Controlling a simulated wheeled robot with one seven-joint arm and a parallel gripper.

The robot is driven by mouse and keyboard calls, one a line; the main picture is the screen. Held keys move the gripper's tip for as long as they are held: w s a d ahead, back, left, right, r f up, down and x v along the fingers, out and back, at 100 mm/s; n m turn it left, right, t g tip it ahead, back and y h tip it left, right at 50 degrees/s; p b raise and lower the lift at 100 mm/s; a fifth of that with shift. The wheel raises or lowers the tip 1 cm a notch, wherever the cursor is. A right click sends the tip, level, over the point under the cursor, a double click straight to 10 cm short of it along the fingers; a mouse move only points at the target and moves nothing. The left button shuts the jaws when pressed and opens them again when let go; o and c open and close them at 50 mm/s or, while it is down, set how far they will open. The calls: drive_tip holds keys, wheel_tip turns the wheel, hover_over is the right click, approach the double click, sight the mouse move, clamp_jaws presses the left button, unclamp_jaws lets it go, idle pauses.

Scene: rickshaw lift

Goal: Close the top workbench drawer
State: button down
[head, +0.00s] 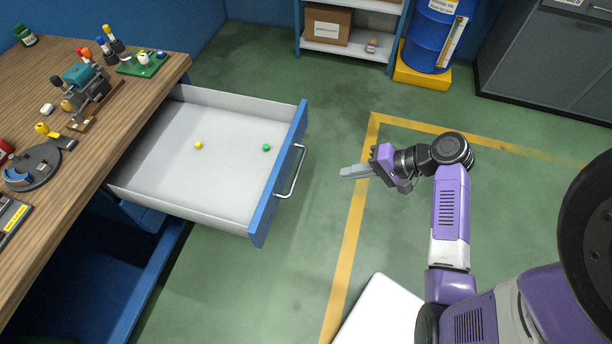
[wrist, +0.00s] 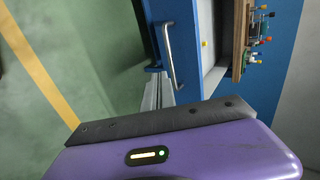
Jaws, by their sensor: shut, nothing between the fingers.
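The top workbench drawer (head: 170,185) is pulled far out from under the wooden workbench (head: 60,130). It has a blue front with a silver bar handle (head: 291,171). A yellow ball and a green ball lie inside it. My gripper (head: 345,172) is shut and empty, to the right of the handle and apart from it in the head view. Its fingers point left toward the drawer front. In the wrist view the handle (wrist: 168,55) and blue drawer front show beyond the fingers (wrist: 158,92).
Below the top drawer, another blue drawer or compartment (head: 100,265) shows at lower left. A blue barrel (head: 436,35) on a yellow base and a shelf (head: 348,48) with a cardboard box stand at the back. Green floor between gripper and drawer is clear.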

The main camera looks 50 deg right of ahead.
drive_tip(key=w+r+x, duration=0.1)
drive_tip(key=x, duration=1.2)
drive_tip(key=shift+p, duration=0.45)
drive_tip(key=shift+a, duration=0.1)
